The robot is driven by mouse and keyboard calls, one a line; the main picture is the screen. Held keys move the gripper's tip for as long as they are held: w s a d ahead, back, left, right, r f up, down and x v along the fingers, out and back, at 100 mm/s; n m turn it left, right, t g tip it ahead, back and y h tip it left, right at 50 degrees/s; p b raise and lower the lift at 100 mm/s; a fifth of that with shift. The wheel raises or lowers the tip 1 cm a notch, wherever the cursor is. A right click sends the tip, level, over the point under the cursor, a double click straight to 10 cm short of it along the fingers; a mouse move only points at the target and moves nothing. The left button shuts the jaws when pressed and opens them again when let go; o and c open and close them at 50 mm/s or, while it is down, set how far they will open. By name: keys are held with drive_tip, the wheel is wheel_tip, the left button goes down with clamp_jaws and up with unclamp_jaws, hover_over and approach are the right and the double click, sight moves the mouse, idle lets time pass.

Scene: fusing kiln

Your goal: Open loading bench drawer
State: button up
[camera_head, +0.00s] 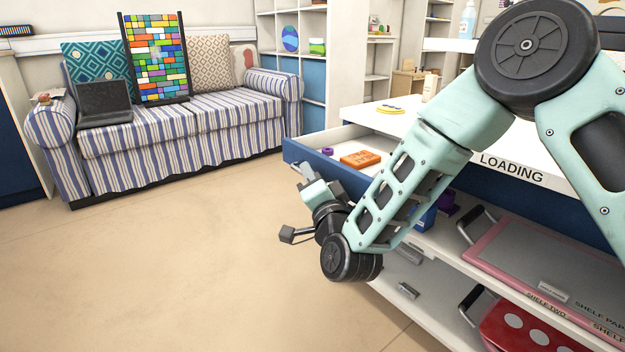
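The loading bench (390,122) stands at the right, with a white top and the word LOADING on its edge. Its drawer (315,165) is pulled out toward the left, with a blue front and white inner walls. An orange block (360,159) and a small purple thing (327,152) lie inside. My gripper (303,200) is low, just outside the blue drawer front, close to where a grey handle-like piece shows. Its fingers are small and partly overlapped, so I cannot tell whether they hold the handle. My forearm hides part of the drawer and bench front.
Open shelves under the bench hold a pink-edged tray (480,250) and a red dotted thing (520,328). A striped sofa (200,124) with cushions, a laptop (104,102) and a coloured glass panel (157,60) stands at the back left. The floor (170,270) at left is clear.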

drive_tip(key=b+v, duration=0.2)
drive_tip(key=v, duration=1.5)
drive_tip(key=shift+s+b, duration=0.2)
drive_tip(key=shift+b, duration=0.2)
